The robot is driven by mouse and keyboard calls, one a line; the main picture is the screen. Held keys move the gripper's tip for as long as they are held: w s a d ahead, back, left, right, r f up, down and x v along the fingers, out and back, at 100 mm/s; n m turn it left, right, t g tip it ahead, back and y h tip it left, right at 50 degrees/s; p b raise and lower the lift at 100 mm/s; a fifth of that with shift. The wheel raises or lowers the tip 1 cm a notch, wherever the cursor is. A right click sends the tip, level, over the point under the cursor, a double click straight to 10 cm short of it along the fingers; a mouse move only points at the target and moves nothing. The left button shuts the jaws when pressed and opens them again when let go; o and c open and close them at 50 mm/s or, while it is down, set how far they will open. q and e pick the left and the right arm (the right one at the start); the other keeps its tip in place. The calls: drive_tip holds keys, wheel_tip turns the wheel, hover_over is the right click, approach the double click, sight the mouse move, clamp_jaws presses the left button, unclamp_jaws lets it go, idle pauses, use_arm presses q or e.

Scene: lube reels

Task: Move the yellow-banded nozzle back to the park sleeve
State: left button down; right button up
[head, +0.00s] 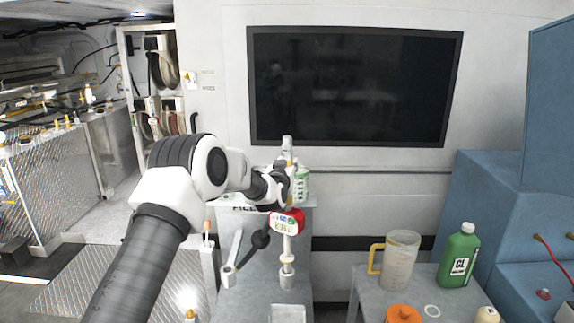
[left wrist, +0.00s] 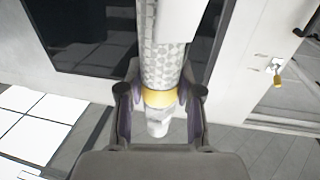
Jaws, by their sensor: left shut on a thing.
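My left gripper (head: 285,185) is shut on the yellow-banded nozzle (left wrist: 160,97), high above the grey bench. In the left wrist view, the fingers of the left gripper (left wrist: 160,105) close around the yellow band. Grey knurled body and a white part lie above the band in that picture, a pale tip below. In the head view the arm hides much of the hold. Below the gripper is a red-cased meter (head: 288,221). Under it a pale stem with a yellow ring stands in a grey sleeve (head: 287,281). Another short sleeve (head: 228,276) stands left; which is the park sleeve, I cannot tell.
A black ball-ended lever (head: 260,239) sits between the sleeves. A bottle (head: 302,184) stands behind the gripper. On the right table (head: 372,289) are a jug (head: 399,257), a green bottle (head: 460,254) and an orange cap (head: 403,313). A dark screen (head: 353,86) hangs behind.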

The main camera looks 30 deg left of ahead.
use_arm(q)
drive_tip(key=shift+f+b, duration=0.85)
drive_tip(key=shift+f, duration=0.2)
drive_tip(key=shift+f+b, duration=1.1)
drive_tip(key=shift+f, duration=0.35)
drive_tip(key=shift+f+b, duration=0.3)
drive_tip(key=c, duration=0.7)
unclamp_jaws()
